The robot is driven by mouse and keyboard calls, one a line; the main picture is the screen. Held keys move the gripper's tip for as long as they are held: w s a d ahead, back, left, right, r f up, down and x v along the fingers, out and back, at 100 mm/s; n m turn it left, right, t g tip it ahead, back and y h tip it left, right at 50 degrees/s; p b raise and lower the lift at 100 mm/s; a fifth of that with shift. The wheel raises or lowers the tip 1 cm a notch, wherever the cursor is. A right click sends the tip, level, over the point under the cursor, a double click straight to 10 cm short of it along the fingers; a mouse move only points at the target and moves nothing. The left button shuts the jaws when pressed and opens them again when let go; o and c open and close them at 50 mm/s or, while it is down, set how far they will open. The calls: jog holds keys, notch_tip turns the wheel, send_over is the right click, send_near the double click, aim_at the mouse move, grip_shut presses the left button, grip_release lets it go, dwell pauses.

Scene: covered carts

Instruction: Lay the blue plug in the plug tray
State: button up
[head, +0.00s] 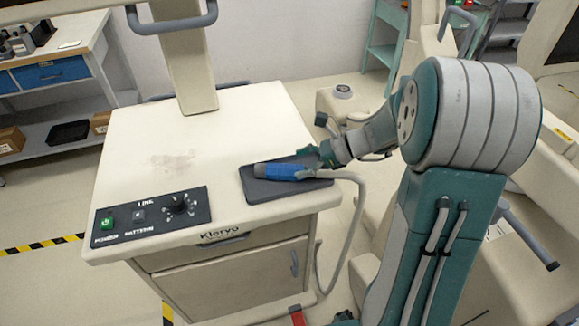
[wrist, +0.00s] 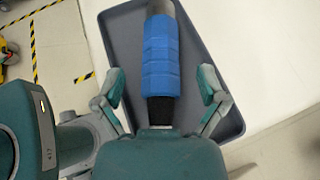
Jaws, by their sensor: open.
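The blue plug (head: 277,171) lies in the dark grey plug tray (head: 257,193) on top of the cream cart. In the wrist view the plug (wrist: 161,57) lies lengthwise in the tray (wrist: 122,33), its grey tip toward the top and its black end toward my gripper. My gripper (wrist: 162,92) is open, with one finger on each side of the plug and a gap on both sides. In the head view my gripper (head: 313,164) is at the right part of the tray, close to the plug. A pale cable runs from there over the cart's right edge.
The cart top (head: 150,135) is mostly clear left of the tray. A control panel (head: 150,215) with a green button and knob is at its front left. A column (head: 190,70) rises at the back. A shelf bench (head: 62,75) stands far left.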

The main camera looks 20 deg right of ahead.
jog(key=v, duration=0.8)
jog(key=shift+s+d+r, duration=0.1)
jog(key=shift+d+r, duration=0.1)
jog(key=shift+d, duration=0.15)
jog(key=s+a+r+n+h, duration=0.3)
jog(key=s+a+n+h, duration=0.2)
jog(key=s+n, duration=0.3)
jog(key=s+a+r+n+t+h, duration=0.1)
jog(key=s+a+r+n+h, duration=0.1)
jog(key=s+a+n+h, duration=0.3)
jog(key=s+n+h, duration=0.1)
jog(key=s+n, duration=0.3)
jog(key=n, duration=0.5)
jog(key=shift+s+r+t+h, duration=0.3)
jog(key=shift+r+h, duration=0.1)
jog(key=shift+a, duration=0.15)
